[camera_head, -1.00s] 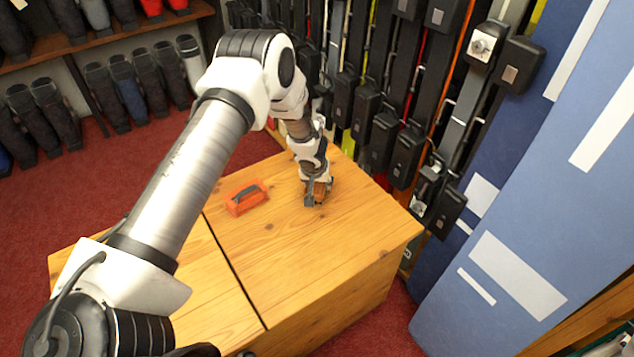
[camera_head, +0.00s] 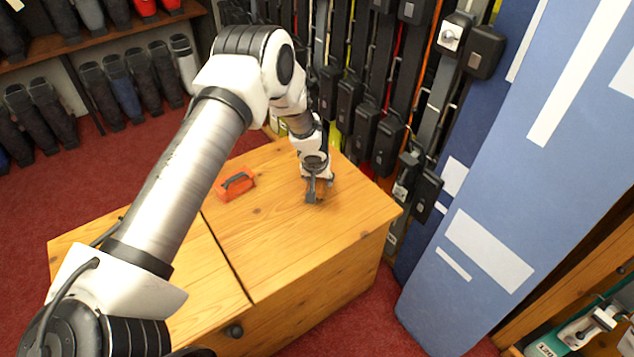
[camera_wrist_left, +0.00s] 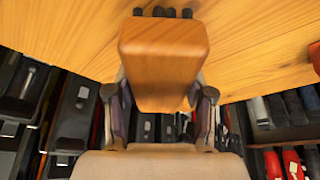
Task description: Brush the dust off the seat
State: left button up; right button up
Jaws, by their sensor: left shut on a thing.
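The seat is a light wooden bench top (camera_head: 290,232) with a dark seam across it. My left gripper (camera_head: 316,184) is over its far right part, pointing down. It is shut on a brush with a brown wooden block (camera_head: 321,190). In the left wrist view the block of the brush (camera_wrist_left: 163,55) sits between the two fingers, with dark tufts at its far end close to the wood. I cannot tell if the tufts touch the seat. No dust can be made out. My right gripper is not in view.
An orange block-like object with a dark handle (camera_head: 235,183) lies on the bench left of the gripper. Skis and bindings (camera_head: 385,140) stand behind it. A large blue panel (camera_head: 500,190) rises at the right. Boot shelves (camera_head: 100,30) are at the back left.

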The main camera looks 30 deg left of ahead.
pick_arm(q)
jog(key=shift+a+r+p, duration=0.15)
jog(key=shift+r+p, duration=0.4)
jog(key=shift+r, duration=0.4)
jog(key=shift+r+p, duration=1.5)
jog(key=shift+r, duration=0.55)
